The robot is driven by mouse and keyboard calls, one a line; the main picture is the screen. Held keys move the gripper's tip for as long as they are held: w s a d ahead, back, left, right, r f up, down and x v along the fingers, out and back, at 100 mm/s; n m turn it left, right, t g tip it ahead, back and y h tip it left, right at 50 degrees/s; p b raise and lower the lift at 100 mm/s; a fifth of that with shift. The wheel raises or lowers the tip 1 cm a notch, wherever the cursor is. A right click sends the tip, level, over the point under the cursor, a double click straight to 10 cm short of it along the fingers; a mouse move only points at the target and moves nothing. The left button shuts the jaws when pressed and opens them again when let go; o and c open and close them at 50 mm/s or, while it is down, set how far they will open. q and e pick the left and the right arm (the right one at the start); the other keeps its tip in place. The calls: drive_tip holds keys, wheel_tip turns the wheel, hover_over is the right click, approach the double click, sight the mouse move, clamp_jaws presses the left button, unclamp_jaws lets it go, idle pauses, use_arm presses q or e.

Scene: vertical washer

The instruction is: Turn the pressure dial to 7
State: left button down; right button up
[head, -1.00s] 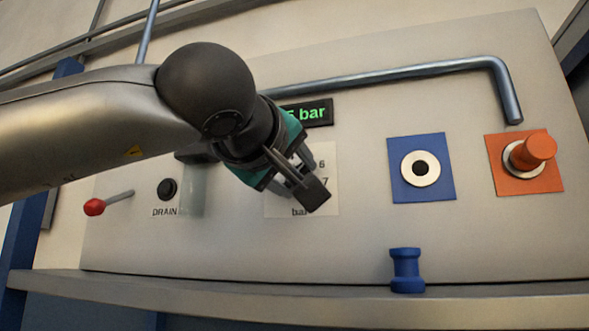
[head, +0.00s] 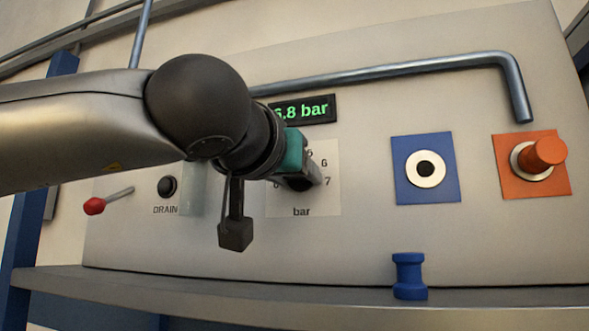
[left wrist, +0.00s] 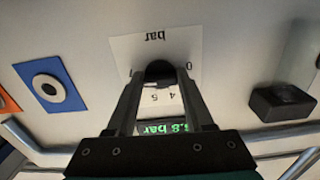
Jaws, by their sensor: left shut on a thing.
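The pressure dial's dark knob (head: 299,185) sits on a white scale plate (head: 325,205) marked "bar", with 5, 6 and 7 visible on its right side. My left gripper (head: 303,180) is shut on the knob; its wrist hides much of the plate. In the left wrist view the dark knob (left wrist: 160,71) sits between the two fingertips (left wrist: 160,78). The green display (head: 303,110) above the dial reads 6.8 bar, its first digit partly covered. The knob's pointer cannot be made out. My right gripper is not in view.
A bent metal bar (head: 400,72) runs above the dial. To the right are a blue plate with a round socket (head: 426,169) and an orange plug (head: 547,152). A blue plug (head: 409,277) stands on the ledge. A red-tipped lever (head: 95,205) and DRAIN button (head: 167,187) are left.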

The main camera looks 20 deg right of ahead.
use_arm(q)
drive_tip(key=shift+m, duration=0.7)
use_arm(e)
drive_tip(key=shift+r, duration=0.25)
use_arm(q)
drive_tip(key=shift+f, duration=0.1)
drive_tip(key=shift+c, duration=1.4)
unclamp_jaws()
